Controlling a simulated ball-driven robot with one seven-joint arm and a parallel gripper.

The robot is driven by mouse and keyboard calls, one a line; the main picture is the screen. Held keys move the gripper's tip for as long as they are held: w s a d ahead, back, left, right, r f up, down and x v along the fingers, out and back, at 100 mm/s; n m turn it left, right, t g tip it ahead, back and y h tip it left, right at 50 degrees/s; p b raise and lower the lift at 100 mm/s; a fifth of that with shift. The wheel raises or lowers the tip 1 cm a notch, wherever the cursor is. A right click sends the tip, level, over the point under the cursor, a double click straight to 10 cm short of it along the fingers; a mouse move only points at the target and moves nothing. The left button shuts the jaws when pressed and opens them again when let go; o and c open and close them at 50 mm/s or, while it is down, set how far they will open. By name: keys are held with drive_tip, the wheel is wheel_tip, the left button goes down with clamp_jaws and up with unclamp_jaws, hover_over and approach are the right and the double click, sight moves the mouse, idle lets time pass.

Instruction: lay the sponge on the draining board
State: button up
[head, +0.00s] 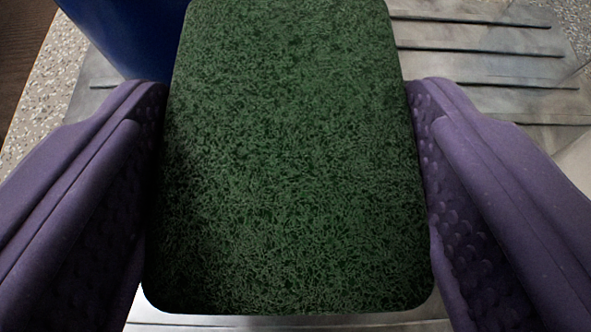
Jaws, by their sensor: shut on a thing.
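The sponge (290,170) is a dark green, rough-textured block with rounded corners, and it fills the middle of the head view. My gripper (288,100) has purple, dimpled fingers on its left and right sides, shut on it. The draining board (490,62) is grey metal with raised ridges, seen behind the sponge at the upper right. Part of the board or its metal surround also shows below the sponge's near edge. The sponge hides most of what lies under it, and I cannot tell whether it touches the metal.
A dark blue rounded object (125,35) stands at the upper left, close behind the left finger and the sponge. A speckled counter (50,85) shows at the far left, with a dark brown surface beyond it. A pale, see-through object (578,150) is partly in view at the right edge.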

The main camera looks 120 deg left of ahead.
sight(291, 218)
wheel_tip(291, 218, down, 6)
drive_tip(key=shift+f+b, duration=0.25)
drive_tip(key=shift+b, duration=0.9)
drive_tip(key=o, duration=1)
drive_tip(key=shift+r, duration=0.1)
drive_tip(key=p+v, duration=0.4)
drive_tip(key=v, duration=0.8)
